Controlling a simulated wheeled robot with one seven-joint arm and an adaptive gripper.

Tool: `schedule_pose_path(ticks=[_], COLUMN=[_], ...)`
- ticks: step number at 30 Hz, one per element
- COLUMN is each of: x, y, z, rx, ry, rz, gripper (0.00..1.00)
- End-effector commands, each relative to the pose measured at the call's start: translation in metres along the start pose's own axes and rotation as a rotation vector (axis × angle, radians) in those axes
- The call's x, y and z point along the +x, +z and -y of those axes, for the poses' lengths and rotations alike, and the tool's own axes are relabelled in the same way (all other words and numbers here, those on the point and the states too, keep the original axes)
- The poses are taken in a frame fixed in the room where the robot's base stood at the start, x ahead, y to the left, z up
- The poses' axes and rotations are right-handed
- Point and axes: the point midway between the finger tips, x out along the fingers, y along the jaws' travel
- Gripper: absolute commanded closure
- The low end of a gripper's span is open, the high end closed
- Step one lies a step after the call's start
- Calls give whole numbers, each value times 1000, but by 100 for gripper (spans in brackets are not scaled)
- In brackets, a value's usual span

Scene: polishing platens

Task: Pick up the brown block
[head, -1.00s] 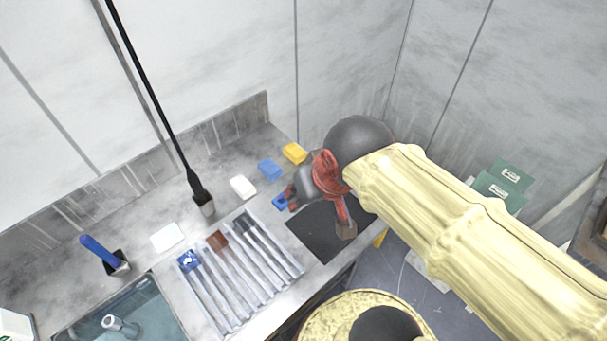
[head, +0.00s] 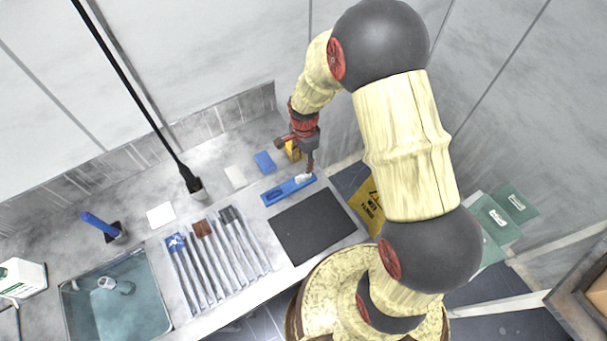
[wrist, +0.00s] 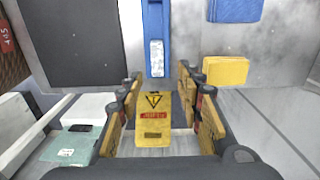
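A small brown block-like piece (head: 202,228) sits at the back end of the slotted rack on the counter, between a blue piece and a black piece. It is not visible in the wrist view. My gripper (head: 309,165) hangs over the counter's right part, well to the right of the brown piece, beside the yellow block (head: 293,151) and above the near end of a blue tool (head: 288,190). In the wrist view my gripper (wrist: 159,82) is open, with nothing between its fingers. The yellow block (wrist: 226,70) lies outside the right finger.
The rack (head: 222,262) stands between the sink (head: 120,300) and a black mat (head: 312,225). A blue block (head: 265,162) and two white blocks (head: 235,176) (head: 161,215) lie behind. An upright black rod (head: 140,105) stands behind the rack. A yellow floor sign (head: 368,205) stands beyond the counter's right edge.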

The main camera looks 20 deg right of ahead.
Motion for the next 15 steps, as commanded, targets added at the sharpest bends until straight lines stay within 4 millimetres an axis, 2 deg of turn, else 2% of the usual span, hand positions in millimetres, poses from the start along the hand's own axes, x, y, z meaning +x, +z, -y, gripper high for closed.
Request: schedule_pose_path(ticks=[15], x=[50], y=[3], z=[-4], rx=[12], ry=[7], rz=[1], gripper=[64])
